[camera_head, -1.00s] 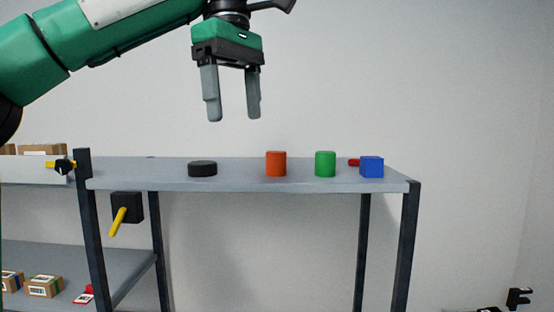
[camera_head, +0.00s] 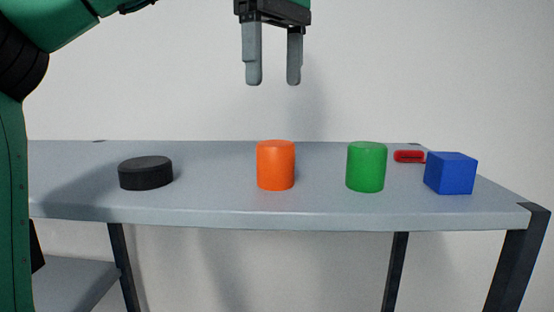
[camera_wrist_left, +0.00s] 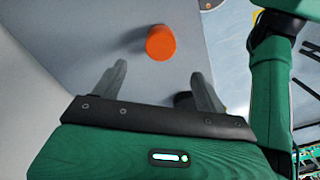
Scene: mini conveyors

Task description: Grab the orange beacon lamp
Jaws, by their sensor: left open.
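The orange beacon lamp (camera_head: 276,166) is a plain orange cylinder standing upright on the grey table (camera_head: 230,213), near the middle of the head view. It also shows in the left wrist view (camera_wrist_left: 160,43), beyond the fingertips and between their lines. My left gripper (camera_head: 270,80) is open and empty, pointing down, above the table and above the lamp in the picture, apart from it. Its two fingers also show in the left wrist view (camera_wrist_left: 158,75). My right gripper is not in view.
A black disc (camera_head: 146,173) lies left of the lamp. A green cylinder (camera_head: 367,167), a blue cube (camera_head: 451,173) and a small red object (camera_head: 409,156) are to its right. The tabletop around the lamp is clear. A wall stands behind the table.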

